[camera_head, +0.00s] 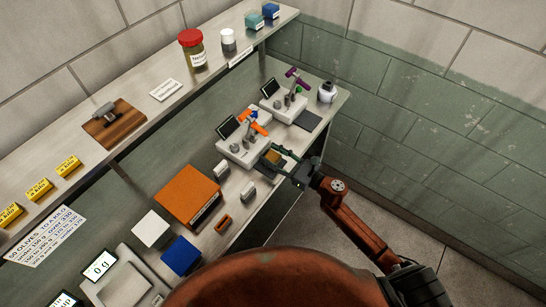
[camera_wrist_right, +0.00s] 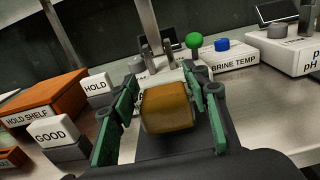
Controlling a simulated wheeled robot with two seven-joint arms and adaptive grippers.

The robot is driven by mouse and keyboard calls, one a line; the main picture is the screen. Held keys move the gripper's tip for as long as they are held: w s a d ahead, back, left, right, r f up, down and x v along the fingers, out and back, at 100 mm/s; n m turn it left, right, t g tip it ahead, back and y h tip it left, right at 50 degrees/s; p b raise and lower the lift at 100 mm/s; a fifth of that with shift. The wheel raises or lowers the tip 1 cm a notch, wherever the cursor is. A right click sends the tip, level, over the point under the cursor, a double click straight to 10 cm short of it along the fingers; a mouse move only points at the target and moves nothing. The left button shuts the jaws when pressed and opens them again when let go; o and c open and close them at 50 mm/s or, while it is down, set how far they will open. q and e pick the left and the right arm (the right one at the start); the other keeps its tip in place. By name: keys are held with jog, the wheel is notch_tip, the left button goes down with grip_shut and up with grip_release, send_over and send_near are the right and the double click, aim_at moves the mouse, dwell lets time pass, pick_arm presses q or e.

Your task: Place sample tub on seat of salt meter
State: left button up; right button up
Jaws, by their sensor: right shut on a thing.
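The sample tub, a small amber block-like tub (camera_head: 272,157), is between the fingers of my right gripper (camera_head: 281,162). In the right wrist view the tub (camera_wrist_right: 168,108) sits between the two green fingers (camera_wrist_right: 162,95), which are shut on it. Just behind it stands a white bench meter (camera_head: 237,152) with a dark screen and an orange lever. My left gripper is not in view.
A second meter (camera_head: 283,105), marked pH in the wrist view, stands farther along the bench with a dark pad (camera_head: 308,120). An orange hold shelf (camera_head: 188,195) and small label blocks stand left of the gripper. A white bottle (camera_head: 327,92) is at the bench's far end.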

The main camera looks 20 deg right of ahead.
jog(key=shift+f, duration=0.55)
jog(key=shift+f, duration=0.2)
jog(key=o, duration=1.3)
